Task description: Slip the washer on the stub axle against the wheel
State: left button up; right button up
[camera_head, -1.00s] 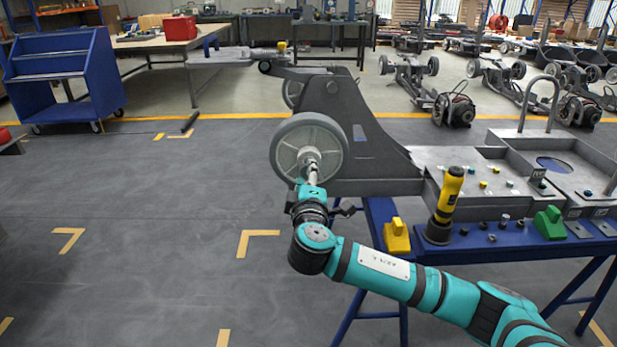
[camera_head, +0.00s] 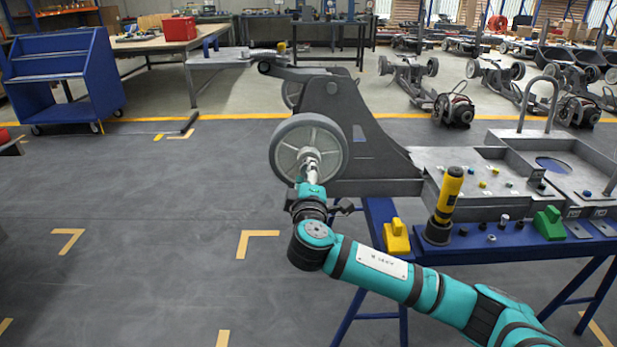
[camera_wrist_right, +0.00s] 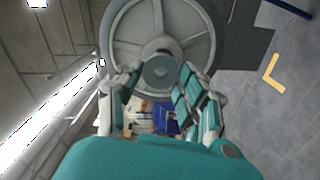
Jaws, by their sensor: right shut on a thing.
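The wheel (camera_head: 331,133) is grey with a dark tyre and sits on the side of the grey chassis (camera_head: 372,150). It also fills the top of the right wrist view (camera_wrist_right: 122,27). My right gripper (camera_head: 310,168) is at the wheel's hub, reaching up from below. In the right wrist view its two fingers (camera_wrist_right: 160,82) are closed around a round grey-teal piece (camera_wrist_right: 159,71) in front of the hub. I cannot tell whether this piece is the washer or the axle end. The stub axle is mostly hidden behind the fingers. My left gripper is not in view.
A blue bench (camera_head: 452,252) holds a yellow and black tool (camera_head: 447,205), a yellow block (camera_head: 396,237), a green block (camera_head: 549,223) and small parts. A blue cart (camera_head: 62,75) stands far left. The floor left of the wheel is clear.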

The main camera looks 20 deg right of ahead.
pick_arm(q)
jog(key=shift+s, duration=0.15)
pick_arm(e)
jog(key=shift+w, duration=0.2)
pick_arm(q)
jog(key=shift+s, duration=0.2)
pick_arm(e)
jog(key=shift+w+d, duration=0.1)
jog(key=shift+w, duration=0.1)
jog(key=shift+w, duration=0.1)
jog(key=shift+b+x, duration=0.3)
jog(key=shift+x, duration=0.5)
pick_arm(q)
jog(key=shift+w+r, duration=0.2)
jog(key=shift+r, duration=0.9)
pick_arm(e)
jog(key=shift+w+d, duration=0.2)
jog(key=shift+w, duration=0.2)
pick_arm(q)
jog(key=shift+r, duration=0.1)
pick_arm(e)
jog(key=o, duration=1.3)
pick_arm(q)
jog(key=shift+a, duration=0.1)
